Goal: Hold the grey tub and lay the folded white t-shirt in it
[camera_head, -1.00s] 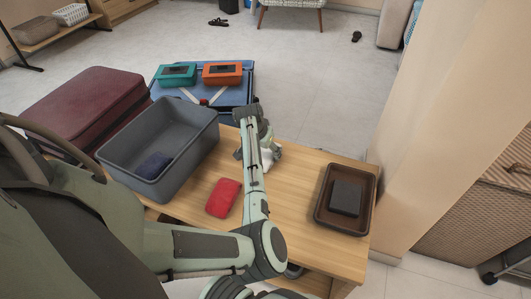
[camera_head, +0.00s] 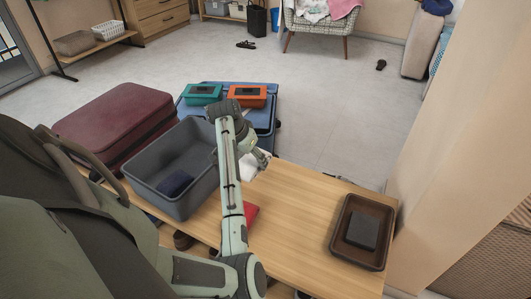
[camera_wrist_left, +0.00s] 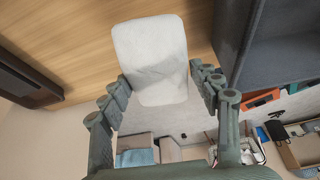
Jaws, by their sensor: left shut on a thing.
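The grey tub (camera_head: 150,187) stands at the left end of the wooden table, with a dark blue folded cloth (camera_head: 175,183) inside. Its wall also shows in the left wrist view (camera_wrist_left: 283,62). My left gripper (camera_head: 255,165) is just right of the tub, partly hidden by my arm. It is shut on the folded white t-shirt (camera_wrist_left: 150,50), whose end lies between the fingers in the left wrist view. In the head view only a bit of the white t-shirt (camera_head: 247,170) shows beside the arm. My right gripper is not in view.
A red folded cloth (camera_head: 251,212) lies on the table (camera_head: 290,215), partly behind my arm. A brown tray (camera_head: 340,255) with a dark item is at the right. A maroon suitcase (camera_head: 110,125) and teal (camera_head: 204,95) and orange (camera_head: 248,97) boxes are beyond the tub.

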